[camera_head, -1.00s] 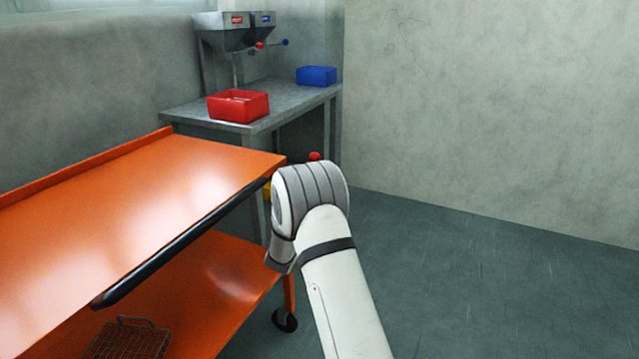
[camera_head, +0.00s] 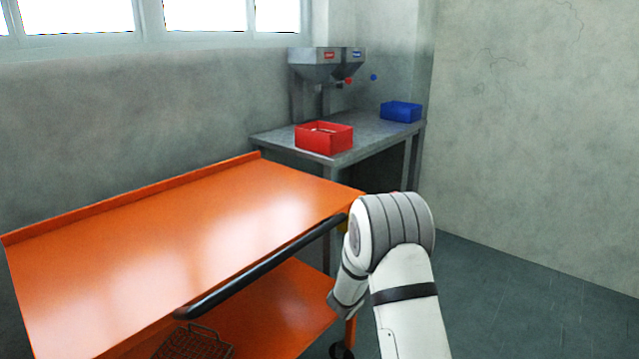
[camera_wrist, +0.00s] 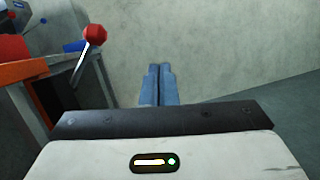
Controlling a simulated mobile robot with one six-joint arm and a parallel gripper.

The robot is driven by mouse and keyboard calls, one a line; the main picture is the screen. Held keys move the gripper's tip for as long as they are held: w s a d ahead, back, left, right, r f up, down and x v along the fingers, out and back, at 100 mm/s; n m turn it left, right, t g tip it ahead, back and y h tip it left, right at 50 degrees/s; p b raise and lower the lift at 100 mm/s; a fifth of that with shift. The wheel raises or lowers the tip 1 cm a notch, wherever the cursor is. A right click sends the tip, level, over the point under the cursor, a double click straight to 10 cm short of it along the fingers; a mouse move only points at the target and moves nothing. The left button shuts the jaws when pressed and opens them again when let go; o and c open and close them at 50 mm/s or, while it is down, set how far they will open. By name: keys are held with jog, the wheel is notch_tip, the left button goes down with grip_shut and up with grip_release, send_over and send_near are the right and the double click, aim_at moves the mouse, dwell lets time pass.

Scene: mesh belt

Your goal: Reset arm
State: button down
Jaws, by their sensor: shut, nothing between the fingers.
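My gripper (camera_wrist: 159,72) shows in the wrist view with its two blue-grey fingers side by side, shut, with nothing between them. It points out toward the bare wall and floor, clear of any object. In the head view my white and grey arm is folded in front of the orange cart's right end. The gripper itself does not show in the head view.
An orange cart (camera_head: 190,225) with a black handle fills the left. A wire basket (camera_head: 195,343) lies on its lower shelf. Behind stands a grey table (camera_head: 372,143) with a red bin (camera_head: 323,138), a blue bin (camera_head: 401,111) and hoppers (camera_head: 326,64). A red ball-ended lever (camera_wrist: 95,35) is near my gripper in the wrist view. Floor at right is free.

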jog(key=s+d+r+m+g+y+p, duration=0.2)
jog(key=s+r+m+g+p, duration=0.5)
jog(key=s, duration=0.5)
jog(key=s+d+r+m+g+y+p, duration=0.35)
jog(key=s+r+m+g, duration=0.3)
jog(key=s+r, duration=0.4)
jog(key=s+a+r+m+t+y+p, duration=0.1)
jog(key=s+a+r+m+y+p, duration=0.3)
jog(key=s+a+m+y+p, duration=0.1)
jog(key=s+a+r+m+t+y+p, duration=0.2)
jog(key=s+a+r+m+y+p, duration=0.3)
jog(key=s+a, duration=0.4)
jog(key=a+y+p, duration=0.1)
jog(key=a+p, duration=0.1)
jog(key=a, duration=0.1)
jog(key=shift+s+r, duration=0.15)
jog(key=shift+r, duration=0.05)
